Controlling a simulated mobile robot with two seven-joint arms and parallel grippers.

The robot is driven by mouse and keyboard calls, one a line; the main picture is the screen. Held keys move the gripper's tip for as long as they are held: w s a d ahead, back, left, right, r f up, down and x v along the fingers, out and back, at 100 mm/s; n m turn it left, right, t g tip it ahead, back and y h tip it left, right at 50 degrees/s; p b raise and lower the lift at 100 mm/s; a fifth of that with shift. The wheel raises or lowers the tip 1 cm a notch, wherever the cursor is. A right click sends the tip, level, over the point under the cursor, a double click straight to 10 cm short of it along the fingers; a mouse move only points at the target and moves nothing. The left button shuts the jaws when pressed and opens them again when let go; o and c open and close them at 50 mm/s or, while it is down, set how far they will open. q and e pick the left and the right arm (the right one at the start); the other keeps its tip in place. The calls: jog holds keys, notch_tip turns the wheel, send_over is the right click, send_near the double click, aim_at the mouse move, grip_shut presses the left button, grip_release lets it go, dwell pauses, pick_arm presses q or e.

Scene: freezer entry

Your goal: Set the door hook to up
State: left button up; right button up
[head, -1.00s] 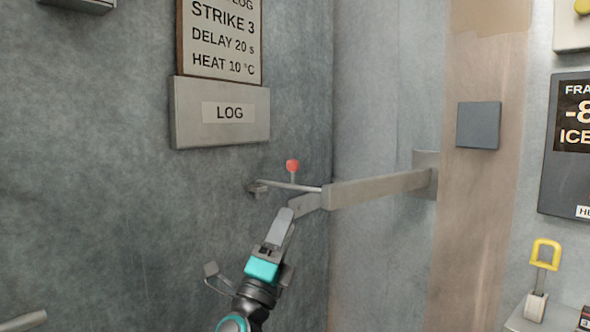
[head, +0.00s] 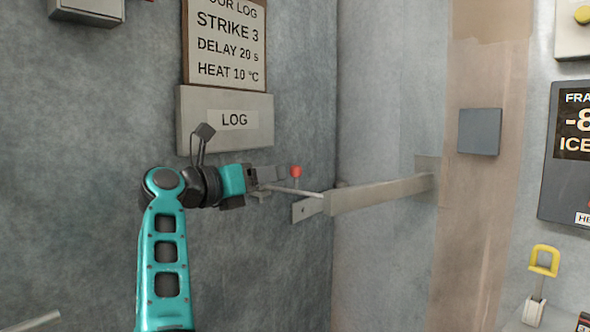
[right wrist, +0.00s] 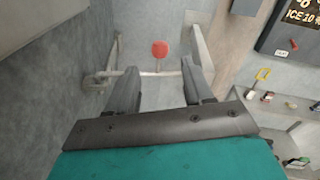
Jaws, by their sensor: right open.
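The door hook (head: 308,193) is a thin grey rod with a red knob (head: 296,171) standing on it. It lies nearly level between the left wall and a long grey bar (head: 380,193) at the corner. In the right wrist view the red knob (right wrist: 159,49) shows beyond my fingertips, between them, with the rod crossing below it. My right gripper (head: 272,178) is open and empty, just left of the knob and over the rod's left end. In the head view its fingers partly hide that end. Contact cannot be told. My left gripper is not in view.
A grey square plate (head: 479,131) is on the right wall. A yellow-handled lever (head: 543,262) stands at the lower right.

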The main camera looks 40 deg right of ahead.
aim_at(291, 172)
jog(key=d, duration=0.4)
jog(key=d+p, duration=0.1)
jog(key=d, duration=0.3)
jog(key=shift+w+d, duration=0.2)
jog(key=shift+d, duration=0.05)
grip_shut()
